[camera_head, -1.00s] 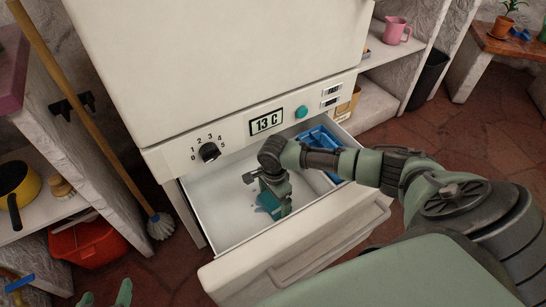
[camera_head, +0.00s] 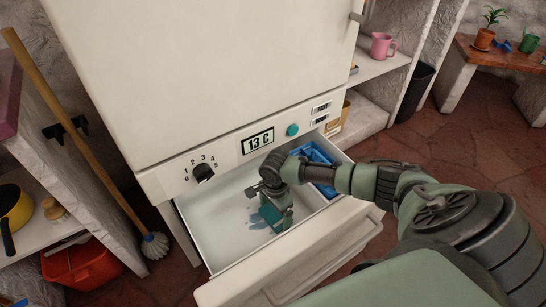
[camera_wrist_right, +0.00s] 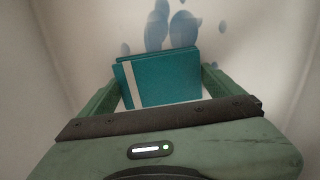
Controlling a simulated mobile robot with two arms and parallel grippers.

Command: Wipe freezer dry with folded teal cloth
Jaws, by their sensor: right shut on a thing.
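The freezer (camera_head: 225,60) is white, and its bottom drawer (camera_head: 240,275) is pulled open. Blue wet patches (camera_head: 255,221) lie on the drawer's white floor; they also show beyond the cloth in the right wrist view (camera_wrist_right: 157,28). My right gripper (camera_head: 274,208) is inside the drawer, shut on the folded teal cloth (camera_head: 269,214). In the right wrist view the cloth (camera_wrist_right: 165,78), with a pale stripe, stands between the green fingers. Whether its lower edge touches the drawer floor is unclear. My left gripper is out of view.
A blue container (camera_head: 318,168) stands at the drawer's right side. The drawer walls close in around my right gripper. A mop (camera_head: 100,170) leans at the left beside a shelf and a red bucket (camera_head: 85,265). Shelves with a pink jug (camera_head: 382,46) stand right of the freezer.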

